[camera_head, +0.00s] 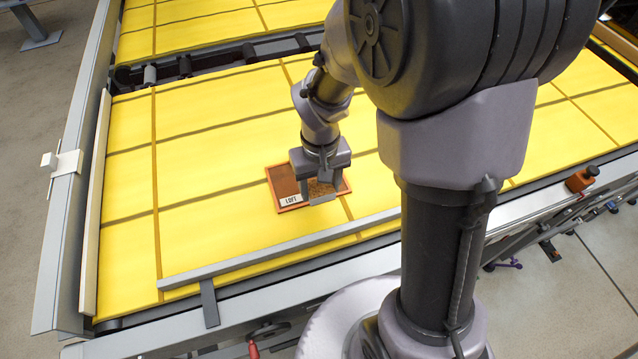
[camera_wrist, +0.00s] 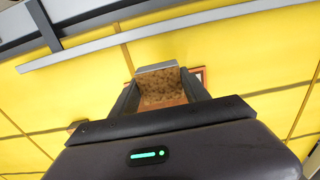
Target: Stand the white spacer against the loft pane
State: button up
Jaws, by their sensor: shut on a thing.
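A shallow orange-rimmed tray (camera_head: 292,207) lies on the yellow surface. Its left part is dark brown and bears a white label reading LOFT (camera_head: 290,201); its right part is speckled tan. My gripper (camera_head: 324,198) is over the right part, pointing down. I cannot tell whether the bar touches the tray. No separate pane is clear to me.
A grey rail (camera_head: 270,250) runs along the near edge of the yellow surface (camera_head: 205,225). A pale strip and a white clamp-like fitting (camera_head: 66,162) are at the left edge. A small orange-brown block (camera_head: 581,180) sits on the right edge. The yellow surface around the tray is clear.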

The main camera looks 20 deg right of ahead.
jog(key=shift+s, duration=0.4)
notch_tip(320, 180, down, 8)
jog(key=b, duration=0.6)
jog(key=shift+w+r+b, duration=0.1)
jog(key=shift+b, duration=0.3)
jog(key=shift+f, duration=0.4)
jog(key=shift+w, duration=0.2)
jog(key=shift+w, duration=0.3)
